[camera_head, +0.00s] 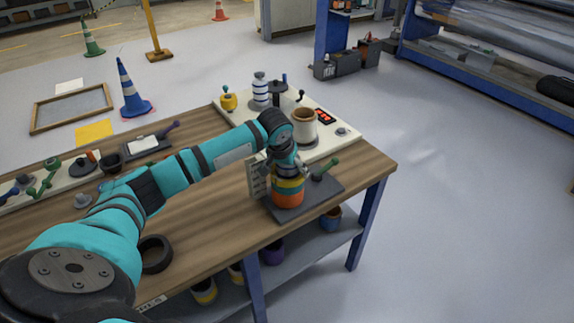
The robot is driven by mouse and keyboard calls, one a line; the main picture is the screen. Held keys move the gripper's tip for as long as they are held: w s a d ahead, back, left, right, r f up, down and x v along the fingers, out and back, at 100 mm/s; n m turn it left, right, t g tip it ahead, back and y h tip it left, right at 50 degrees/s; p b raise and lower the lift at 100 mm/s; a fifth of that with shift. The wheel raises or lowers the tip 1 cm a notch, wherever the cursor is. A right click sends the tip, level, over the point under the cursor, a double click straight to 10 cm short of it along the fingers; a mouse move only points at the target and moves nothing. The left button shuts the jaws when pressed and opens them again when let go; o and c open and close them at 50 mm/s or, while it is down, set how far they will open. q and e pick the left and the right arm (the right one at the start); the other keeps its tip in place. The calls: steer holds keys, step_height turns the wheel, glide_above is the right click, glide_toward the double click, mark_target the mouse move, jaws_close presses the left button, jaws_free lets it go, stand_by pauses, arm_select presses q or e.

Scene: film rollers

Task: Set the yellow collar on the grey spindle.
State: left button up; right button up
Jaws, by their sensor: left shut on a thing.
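My left gripper (286,169) points down over a dark base plate (318,193) near the right end of the wooden table. It is shut on the yellow collar (289,184). Directly under the collar is an orange round piece (288,199) standing on the plate. The collar and the orange piece look lined up; I cannot tell whether they touch. The grey spindle is not clearly visible; the gripper and the collar may hide it. My right gripper is not in view.
A green-handled lever (325,169) stands on the plate, right of the gripper. A black ring (155,254) lies on the table. The table's right edge is close.

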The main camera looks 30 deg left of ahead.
arm_select(q)
steer(key=o, duration=1)
steer(key=v, duration=1.2)
steer(key=shift+f, duration=0.1)
